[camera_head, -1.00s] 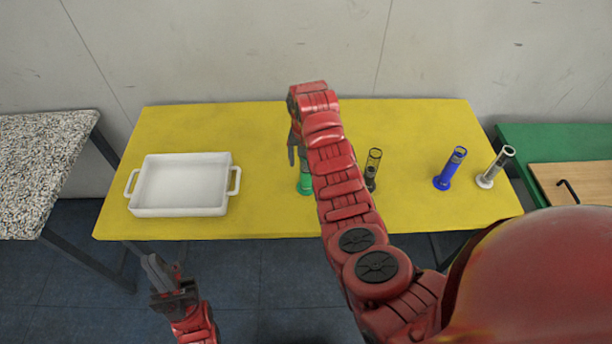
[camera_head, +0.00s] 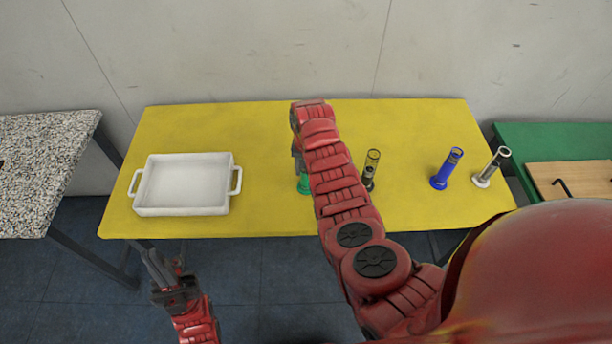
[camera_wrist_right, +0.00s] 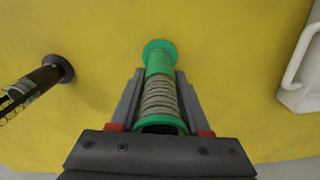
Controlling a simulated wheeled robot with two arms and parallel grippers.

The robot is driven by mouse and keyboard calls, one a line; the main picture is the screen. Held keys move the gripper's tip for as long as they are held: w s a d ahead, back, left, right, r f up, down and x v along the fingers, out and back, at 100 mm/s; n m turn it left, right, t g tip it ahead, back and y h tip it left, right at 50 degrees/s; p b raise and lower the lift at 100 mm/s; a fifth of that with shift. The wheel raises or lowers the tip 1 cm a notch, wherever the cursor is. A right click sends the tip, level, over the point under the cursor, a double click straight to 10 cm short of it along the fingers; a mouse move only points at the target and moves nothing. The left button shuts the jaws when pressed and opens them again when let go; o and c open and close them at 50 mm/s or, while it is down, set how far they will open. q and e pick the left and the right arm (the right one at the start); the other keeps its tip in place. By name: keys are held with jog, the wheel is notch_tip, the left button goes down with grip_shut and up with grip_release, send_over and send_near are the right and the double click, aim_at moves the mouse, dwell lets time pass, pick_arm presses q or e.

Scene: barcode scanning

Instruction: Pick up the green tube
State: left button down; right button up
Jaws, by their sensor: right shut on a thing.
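The green tube (camera_head: 304,184) stands on the yellow table, mostly hidden behind my right arm in the head view. In the right wrist view the green tube (camera_wrist_right: 160,98) lies between the two fingers of my right gripper (camera_wrist_right: 160,95), its green base on the table and its open rim toward the camera. My right gripper is shut on it, one finger on each side. In the head view the right gripper (camera_head: 297,155) is largely covered by my own arm. My left gripper (camera_head: 165,270) is low in front of the table, empty, its fingers seemingly apart but unclear.
A white tray (camera_head: 133,186) with two handles is on the left of the yellow table (camera_head: 270,215). A black tube (camera_head: 371,170), a blue tube (camera_head: 447,169) and a white-based tube (camera_head: 491,167) stand to the right. The black tube (camera_wrist_right: 35,84) is beside the green one.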

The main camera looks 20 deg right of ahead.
grip_shut()
jog(key=shift+r, duration=0.1)
